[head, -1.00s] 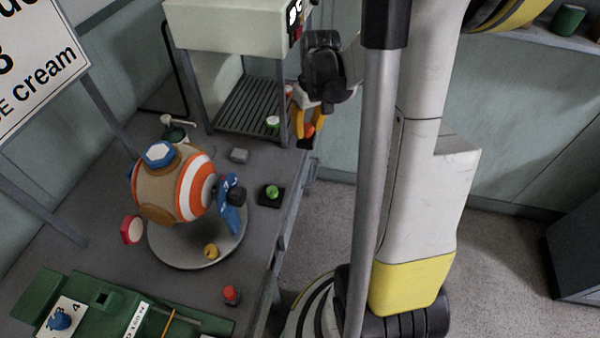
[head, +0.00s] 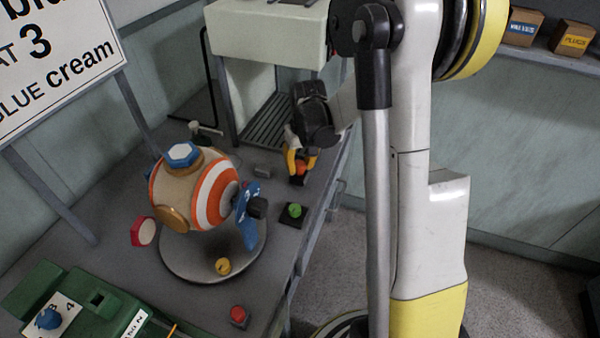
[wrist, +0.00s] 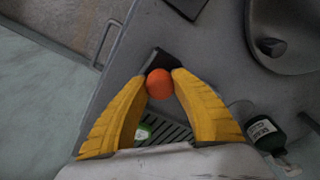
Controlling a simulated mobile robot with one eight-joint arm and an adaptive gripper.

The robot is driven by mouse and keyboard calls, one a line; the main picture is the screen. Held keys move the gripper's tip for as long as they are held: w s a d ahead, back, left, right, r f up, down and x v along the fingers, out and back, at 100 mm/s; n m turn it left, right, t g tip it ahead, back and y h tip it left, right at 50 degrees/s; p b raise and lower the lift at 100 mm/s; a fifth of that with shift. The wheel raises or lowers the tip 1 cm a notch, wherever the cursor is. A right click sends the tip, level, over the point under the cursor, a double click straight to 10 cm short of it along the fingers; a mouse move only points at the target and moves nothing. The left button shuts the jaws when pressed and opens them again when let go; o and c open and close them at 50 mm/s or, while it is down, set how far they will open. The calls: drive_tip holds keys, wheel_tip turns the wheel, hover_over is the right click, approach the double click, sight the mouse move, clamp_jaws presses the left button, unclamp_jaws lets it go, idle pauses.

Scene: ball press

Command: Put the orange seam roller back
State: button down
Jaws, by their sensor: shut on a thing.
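My gripper (head: 300,160) is at the right side of the workbench, in front of the press stand. Its yellow fingers are shut on the orange seam roller, whose round orange end (head: 302,168) shows between the tips. In the wrist view the orange end (wrist: 160,84) sits between both fingertips (wrist: 160,78). A dark block (wrist: 156,62) shows just beyond it; I cannot tell whether it touches the bench.
A striped ball (head: 205,190) stands on a round grey plate (head: 185,268). A dark bottle (wrist: 265,133) stands beside the grate. The bench edge (head: 318,235) is on the right.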

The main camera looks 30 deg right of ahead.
drive_tip(key=shift+f, duration=0.85)
drive_tip(key=shift+f+b, duration=0.15)
drive_tip(key=shift+b, duration=0.15)
drive_tip(key=c, duration=1.1)
unclamp_jaws()
drive_tip(key=shift+c, duration=0.2)
